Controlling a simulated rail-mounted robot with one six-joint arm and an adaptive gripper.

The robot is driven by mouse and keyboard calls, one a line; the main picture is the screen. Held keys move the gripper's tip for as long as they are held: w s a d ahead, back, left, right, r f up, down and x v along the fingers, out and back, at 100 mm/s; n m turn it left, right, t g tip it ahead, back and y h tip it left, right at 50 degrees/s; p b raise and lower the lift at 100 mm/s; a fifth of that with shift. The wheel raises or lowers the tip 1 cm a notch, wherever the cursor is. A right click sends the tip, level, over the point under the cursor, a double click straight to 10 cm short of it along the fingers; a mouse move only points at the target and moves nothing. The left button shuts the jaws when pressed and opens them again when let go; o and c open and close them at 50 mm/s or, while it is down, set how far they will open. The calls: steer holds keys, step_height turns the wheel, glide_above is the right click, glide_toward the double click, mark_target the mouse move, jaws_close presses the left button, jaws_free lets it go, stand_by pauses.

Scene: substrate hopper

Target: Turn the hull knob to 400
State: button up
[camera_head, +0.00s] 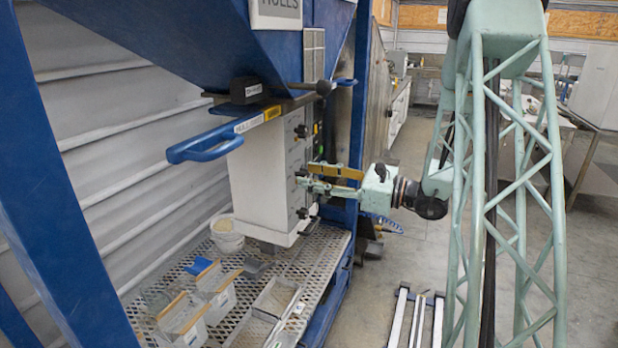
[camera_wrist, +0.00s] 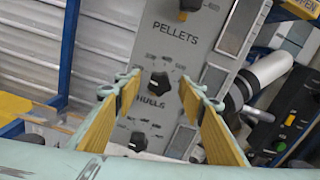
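The hull knob (camera_wrist: 158,84) is a black dial on the grey panel (camera_wrist: 225,50), just above the printed word HULLS. Small numbers ring it, too blurred to read surely, and I cannot tell which one it points to. My gripper (camera_wrist: 160,90) is open, with one yellow-padded finger on each side of the knob in the wrist view. The fingers look apart from the knob. In the head view my gripper (camera_head: 308,174) reaches from the right to the front of the white control box (camera_head: 262,185); its fingers hide part of the knob row.
The PELLETS knob (camera_wrist: 188,8) is above, and another black knob (camera_wrist: 138,142) is below. A white cylinder (camera_wrist: 268,68) stands right of the panel. A blue handle (camera_head: 205,146) juts out above the box. A mesh platform (camera_head: 325,245) below holds trays and a bucket (camera_head: 226,236).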

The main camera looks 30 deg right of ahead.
steer(key=shift+w+a, duration=0.35)
steer(key=shift+w, duration=0.1)
steer(key=c, duration=0.8)
steer(key=shift+c, duration=0.2)
